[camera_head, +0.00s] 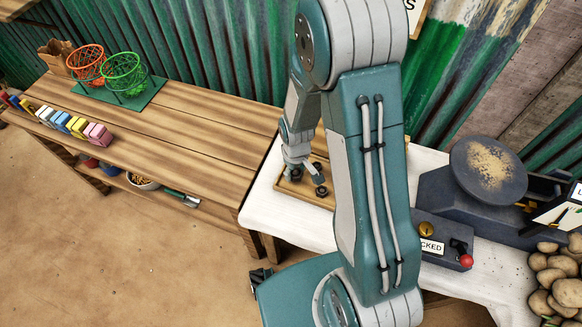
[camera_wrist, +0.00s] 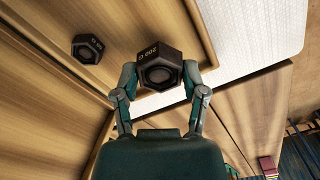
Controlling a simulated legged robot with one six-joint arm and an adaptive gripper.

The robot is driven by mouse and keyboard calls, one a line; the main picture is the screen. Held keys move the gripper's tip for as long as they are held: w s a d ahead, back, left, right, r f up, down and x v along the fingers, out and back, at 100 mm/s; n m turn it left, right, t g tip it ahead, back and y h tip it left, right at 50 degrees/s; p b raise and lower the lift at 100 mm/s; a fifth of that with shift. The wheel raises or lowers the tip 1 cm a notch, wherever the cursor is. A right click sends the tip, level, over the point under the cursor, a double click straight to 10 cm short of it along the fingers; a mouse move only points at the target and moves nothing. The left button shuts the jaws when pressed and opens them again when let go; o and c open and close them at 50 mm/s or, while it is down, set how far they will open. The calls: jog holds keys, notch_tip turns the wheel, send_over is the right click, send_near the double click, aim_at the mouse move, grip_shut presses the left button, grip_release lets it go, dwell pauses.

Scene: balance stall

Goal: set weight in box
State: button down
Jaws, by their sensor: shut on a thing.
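A dark hexagonal weight (camera_wrist: 160,72) with pale lettering is between the two fingers of my gripper (camera_wrist: 160,84) in the wrist view. My gripper is shut on it. The held weight shows over the wooden box (camera_wrist: 140,30), near the box edge beside the white cloth; I cannot tell whether it touches the box floor. A second dark weight (camera_wrist: 88,48) sits apart in the box. In the head view, my gripper (camera_head: 306,177) points down at the box (camera_head: 302,193) on the cloth-covered table. My arm hides part of the box.
A scale with a round dark pan (camera_head: 488,168) stands at the right. In front of it is a control box (camera_head: 442,240) with a red-knobbed lever. Potatoes (camera_head: 558,280) lie at the far right. A wooden bench (camera_head: 190,120) at the left carries wire baskets (camera_head: 122,72) and coloured blocks (camera_head: 70,124).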

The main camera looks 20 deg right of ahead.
notch_tip(320, 180, down, 2)
jog(key=shift+s+f, duration=0.1)
jog(key=shift+s, duration=0.05)
jog(key=shift+a, duration=0.35)
jog(key=shift+f, duration=0.1)
jog(key=shift+c, duration=0.7)
grip_release()
jog(key=shift+d, duration=0.25)
